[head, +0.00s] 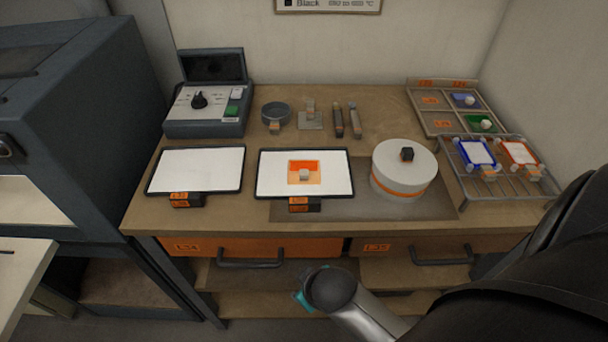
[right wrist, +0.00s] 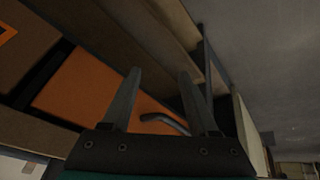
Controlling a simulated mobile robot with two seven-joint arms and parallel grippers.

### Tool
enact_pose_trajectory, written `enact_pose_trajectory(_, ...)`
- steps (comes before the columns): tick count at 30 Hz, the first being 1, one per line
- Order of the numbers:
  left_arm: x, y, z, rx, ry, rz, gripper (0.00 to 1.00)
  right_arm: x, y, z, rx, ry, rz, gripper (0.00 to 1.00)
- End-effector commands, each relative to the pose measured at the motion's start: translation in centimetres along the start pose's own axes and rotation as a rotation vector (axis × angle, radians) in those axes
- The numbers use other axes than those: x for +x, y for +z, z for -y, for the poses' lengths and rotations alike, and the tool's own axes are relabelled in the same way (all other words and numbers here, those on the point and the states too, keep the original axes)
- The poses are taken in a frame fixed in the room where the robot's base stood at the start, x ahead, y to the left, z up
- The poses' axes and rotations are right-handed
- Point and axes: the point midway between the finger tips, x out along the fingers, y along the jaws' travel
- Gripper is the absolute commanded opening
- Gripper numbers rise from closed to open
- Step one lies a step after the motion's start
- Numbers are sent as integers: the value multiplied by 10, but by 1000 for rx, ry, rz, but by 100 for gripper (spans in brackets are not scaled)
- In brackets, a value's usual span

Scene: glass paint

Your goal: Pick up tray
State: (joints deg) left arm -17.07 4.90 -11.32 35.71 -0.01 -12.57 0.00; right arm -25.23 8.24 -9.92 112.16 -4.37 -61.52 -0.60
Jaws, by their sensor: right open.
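Two flat white trays with dark rims and orange-labelled black handles lie on the wooden worktop in the head view. The left tray (head: 197,170) is bare. The middle tray (head: 270,174) carries an orange square (head: 305,165) with a small grey block on it. I cannot tell which one the task means. My right gripper (right wrist: 160,72) is open and empty in the right wrist view, its fingers before the orange drawer front (right wrist: 85,85) and its dark handle. In the head view my right arm is below the worktop's front edge, apart from both trays. My left gripper is not in view.
A round white container (head: 403,172) stands right of the middle tray. A wire rack (head: 520,192) with two small framed pieces is at the right. A control box (head: 207,105) and small tools are behind. A big grey machine (head: 70,120) borders the left.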

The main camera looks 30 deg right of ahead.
Motion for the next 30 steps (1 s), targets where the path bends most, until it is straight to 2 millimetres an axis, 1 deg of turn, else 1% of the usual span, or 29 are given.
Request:
enact_pose_trajectory(1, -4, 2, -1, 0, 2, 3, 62, -18, -12, -4, 0, 7, -19, 60)
enact_pose_trajectory(5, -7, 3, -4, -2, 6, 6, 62, -53, -34, -12, -1, 26, -59, 60)
enact_pose_trajectory(7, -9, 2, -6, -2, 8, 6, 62, -72, -52, -18, -12, 46, -104, 60)
enact_pose_trajectory(8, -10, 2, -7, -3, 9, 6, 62, -81, -65, -22, -24, 62, -141, 60)
enact_pose_trajectory(9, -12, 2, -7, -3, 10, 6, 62, -95, -90, -31, -55, 100, -221, 60)
enact_pose_trajectory(12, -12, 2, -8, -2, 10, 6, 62, -114, -146, -46, -146, 193, -412, 60)
enact_pose_trajectory(14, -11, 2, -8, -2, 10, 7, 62, -125, -175, -51, -203, 241, -518, 60)
enact_pose_trajectory(15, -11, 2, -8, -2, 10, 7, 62, -135, -195, -54, -245, 275, -591, 60)
enact_pose_trajectory(16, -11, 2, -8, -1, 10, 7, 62, -143, -209, -55, -278, 302, -648, 60)
enact_pose_trajectory(17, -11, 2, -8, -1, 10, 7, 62, -152, -225, -56, -315, 329, -708, 60)
enact_pose_trajectory(18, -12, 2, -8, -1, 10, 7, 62, -166, -245, -55, -367, 366, -790, 60)
enact_pose_trajectory(19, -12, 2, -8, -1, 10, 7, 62, -177, -260, -54, -410, 394, -855, 60)
enact_pose_trajectory(20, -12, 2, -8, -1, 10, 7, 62, -189, -274, -52, -458, 424, -921, 60)
enact_pose_trajectory(21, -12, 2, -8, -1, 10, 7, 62, -207, -293, -47, -527, 464, -1014, 60)
enact_pose_trajectory(23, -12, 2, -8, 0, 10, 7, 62, -236, -317, -35, -643, 525, -1156, 60)
enact_pose_trajectory(24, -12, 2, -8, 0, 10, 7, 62, -255, -330, -25, -726, 564, -1249, 60)
enact_pose_trajectory(26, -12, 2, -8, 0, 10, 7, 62, -281, -345, -7, -859, 618, -1382, 60)
enact_pose_trajectory(27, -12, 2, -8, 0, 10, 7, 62, -298, -351, 6, -953, 651, -1468, 60)
enact_pose_trajectory(29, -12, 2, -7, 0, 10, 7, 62, -318, -355, 28, -1103, 695, -1588, 60)
enact_pose_trajectory(30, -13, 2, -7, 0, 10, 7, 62, -329, -355, 43, -1209, 721, -1661, 60)
